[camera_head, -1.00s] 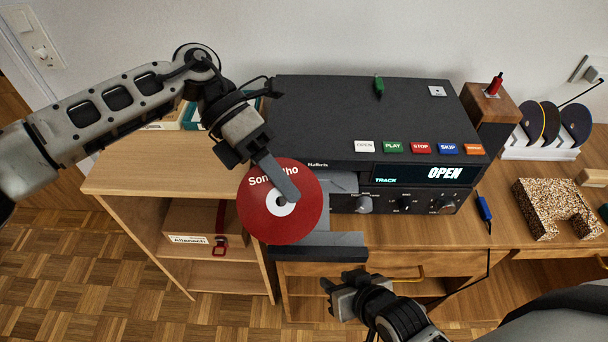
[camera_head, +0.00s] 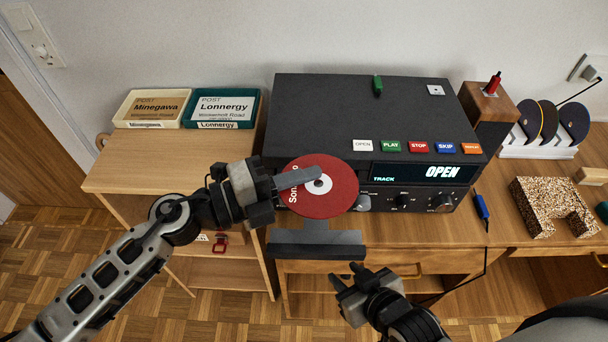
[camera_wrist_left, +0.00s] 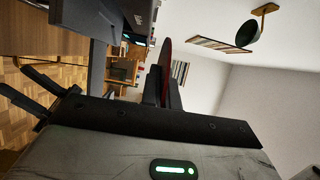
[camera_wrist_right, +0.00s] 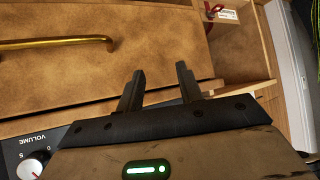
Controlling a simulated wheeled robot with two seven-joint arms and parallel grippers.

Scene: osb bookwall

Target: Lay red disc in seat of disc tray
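The red disc (camera_head: 335,198), with a white centre ring, is held by my left gripper (camera_head: 316,174) over the area in front of the black player. One finger lies across its upper face towards the centre. In the left wrist view the disc (camera_wrist_left: 165,56) shows edge-on between the fingers (camera_wrist_left: 163,88). The disc tray (camera_head: 316,246) sticks out of the player; its front part shows, and the disc hides the rest, including the seat. I cannot tell the height of the disc above the tray. My right gripper (camera_head: 346,276) is open and empty, in front of the tray; its fingers also show apart in the right wrist view (camera_wrist_right: 158,88).
The black player (camera_head: 370,115) has coloured buttons and a display reading OPEN. Two postal trays (camera_head: 215,108) stand on the cabinet at left. A disc rack (camera_head: 540,152) and a speckled block (camera_head: 550,207) stand at right. A drawer handle (camera_head: 408,274) protrudes below.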

